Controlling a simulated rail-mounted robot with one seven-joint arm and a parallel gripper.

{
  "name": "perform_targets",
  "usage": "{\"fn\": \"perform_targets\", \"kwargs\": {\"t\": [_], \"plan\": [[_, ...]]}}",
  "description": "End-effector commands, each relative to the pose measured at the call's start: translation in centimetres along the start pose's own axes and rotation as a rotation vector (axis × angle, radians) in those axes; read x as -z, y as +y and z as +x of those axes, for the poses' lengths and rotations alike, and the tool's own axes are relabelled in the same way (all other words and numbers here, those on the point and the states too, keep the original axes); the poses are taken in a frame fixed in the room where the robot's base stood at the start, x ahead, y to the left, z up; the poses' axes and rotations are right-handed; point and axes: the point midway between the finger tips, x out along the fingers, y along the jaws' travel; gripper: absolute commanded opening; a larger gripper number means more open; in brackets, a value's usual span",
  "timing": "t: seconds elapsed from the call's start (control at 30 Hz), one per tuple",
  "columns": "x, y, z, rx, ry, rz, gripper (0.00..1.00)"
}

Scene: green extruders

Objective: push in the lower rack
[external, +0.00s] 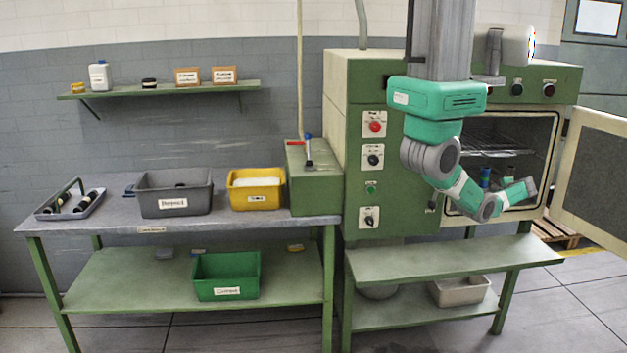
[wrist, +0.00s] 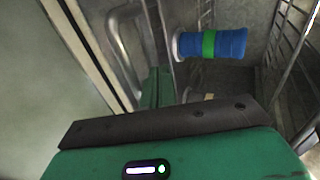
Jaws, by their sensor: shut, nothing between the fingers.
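The oven (external: 345,130) stands open, with an upper wire rack (external: 492,152) inside. A small blue item (external: 486,177) shows below that rack, partly behind my arm. The lower rack cannot be clearly made out in the external view; my arm covers much of that area. My gripper (external: 527,190) is at the oven opening, toward its right side. In the wrist view my gripper (wrist: 160,124) appears as a dark bar on a green body and is shut and empty. A blue spool with a green band (wrist: 209,44) lies ahead of it, apart from the dark bar.
The oven door (external: 597,180) is swung open to the right. Upright wire framing (wrist: 290,50) shows at right in the wrist view, and a curved metal bar (wrist: 120,35) at left. A green shelf (external: 450,257) projects below the oven. A workbench with bins stands left.

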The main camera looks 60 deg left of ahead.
Motion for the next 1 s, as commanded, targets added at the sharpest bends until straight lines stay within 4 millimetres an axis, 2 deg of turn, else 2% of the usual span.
{"fn": "perform_targets", "kwargs": {"t": [0.1, 0.23, 0.77, 0.87, 1.0], "plan": [[0.1, -0.4, 1.2, 0.0, 0.001, 0.0, 0.0], [0.1, -0.9, 1.9, -0.001, 0.001, 0.001, 0.0], [0.1, -1.3, 2.2, -0.001, 0.002, 0.001, 0.0], [0.1, -1.6, 1.7, -0.001, 0.002, 0.002, 0.0], [0.0, -2.2, -0.8, -0.001, 0.002, 0.002, 0.0]]}}
